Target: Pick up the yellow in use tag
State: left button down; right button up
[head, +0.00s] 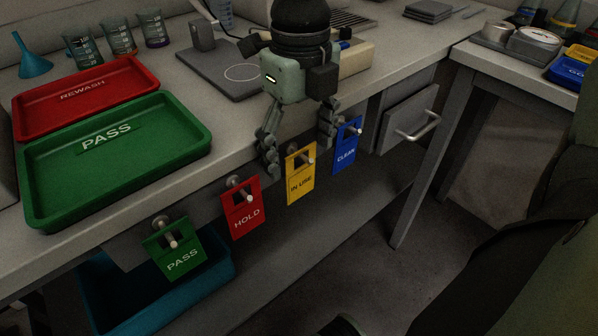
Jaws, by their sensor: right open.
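The yellow "IN USE" tag (300,185) hangs from a peg on the bench's front edge, between the red HOLD tag (242,213) and the blue CLEAN tag (347,146). My right gripper (298,156) is open, pointing down, with its fingers apart on either side of the yellow tag's upper part. I cannot tell whether a finger touches the tag. The right finger partly overlaps the area beside the blue tag. My left gripper is not in view.
A green PASS tag (175,250) hangs further left, above a blue bin (165,295). Green (190,150) and red (32,130) trays, a scale (222,78) and beakers (118,38) stand on the bench. A drawer with a handle (418,128) is to the right.

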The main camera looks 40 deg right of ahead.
aim_at(301, 175)
notch_tip(301, 175, down, 3)
jog(key=shift+d+r, duration=0.1)
jog(key=shift+r, duration=0.1)
jog(key=shift+f, duration=0.25)
jog(key=c, duration=0.8)
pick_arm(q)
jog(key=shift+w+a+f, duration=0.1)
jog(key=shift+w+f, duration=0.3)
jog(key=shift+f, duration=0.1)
pick_arm(e)
jog(key=shift+c, duration=0.3)
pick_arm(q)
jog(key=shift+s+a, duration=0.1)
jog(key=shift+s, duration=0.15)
pick_arm(e)
jog(key=shift+r, duration=0.1)
